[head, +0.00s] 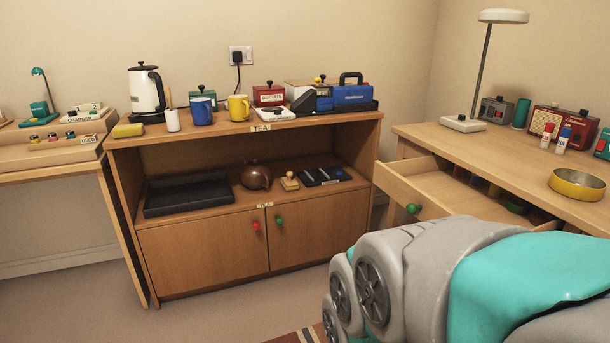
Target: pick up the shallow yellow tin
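A shallow round yellow tin (577,191) sits upright and open on the desk (510,157) at the right, near its front edge. Its yellow side and part of its inside show, and nothing covers it. Parts of my own arm, grey and teal, fill the lower right of the head view, below the tin. My gripper's fingers do not show, so I cannot see where they are or how they stand.
An open drawer (418,186) with a green knob juts out below the desk, left of the tin. Two small bottles (562,140), a red radio-like box (580,122) and a lamp (464,123) stand behind the tin. A tea cabinet (205,248) stands left; floor (215,318) before it is clear.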

